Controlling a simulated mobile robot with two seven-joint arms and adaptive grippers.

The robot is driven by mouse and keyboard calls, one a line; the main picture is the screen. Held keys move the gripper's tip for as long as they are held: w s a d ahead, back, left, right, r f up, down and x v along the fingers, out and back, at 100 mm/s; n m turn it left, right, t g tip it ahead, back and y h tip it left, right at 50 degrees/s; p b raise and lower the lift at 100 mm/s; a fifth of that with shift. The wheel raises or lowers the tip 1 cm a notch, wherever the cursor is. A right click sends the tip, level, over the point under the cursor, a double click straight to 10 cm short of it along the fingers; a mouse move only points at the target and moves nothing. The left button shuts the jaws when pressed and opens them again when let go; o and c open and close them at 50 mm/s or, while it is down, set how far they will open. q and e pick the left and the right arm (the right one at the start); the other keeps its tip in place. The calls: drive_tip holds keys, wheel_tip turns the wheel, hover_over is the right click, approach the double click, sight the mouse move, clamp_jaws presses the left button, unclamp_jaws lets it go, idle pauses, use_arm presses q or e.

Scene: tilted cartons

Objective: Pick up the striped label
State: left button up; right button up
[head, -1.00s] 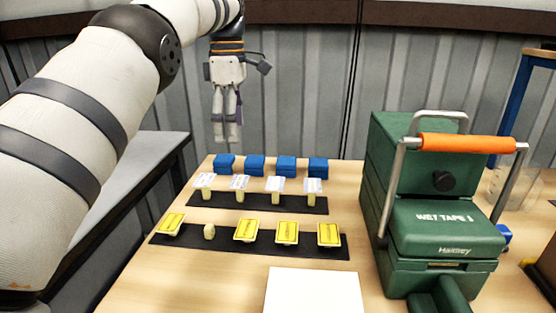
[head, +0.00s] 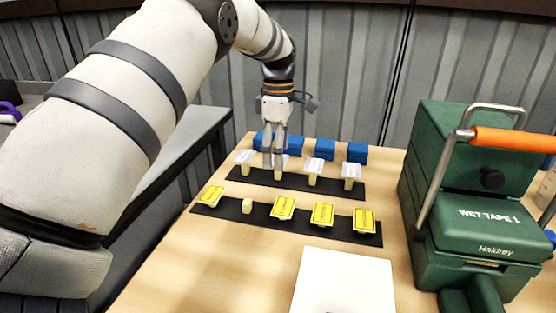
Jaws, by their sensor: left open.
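A row of white labels with faint printed marks sits on small cream posts on the rear black strip (head: 335,190): one at left (head: 244,156), one at the middle right (head: 315,165) and one at right (head: 351,170). The second white label from the left is partly hidden behind my left gripper (head: 273,166). That gripper points down, open, its fingers in front of or at this label; I cannot tell if they touch it. Stripes are too small to make out for certain. My right gripper is not in view.
Yellow labels (head: 283,208) stand on the front black strip (head: 342,235), with one bare post (head: 247,206). Blue blocks (head: 325,149) line the back. A green tape machine (head: 480,217) with an orange handle stands right. A white sheet (head: 344,282) lies in front.

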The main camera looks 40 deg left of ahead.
use_arm(q)
drive_tip(key=shift+f, duration=0.25)
idle(0.5)
drive_tip(key=c, duration=0.8)
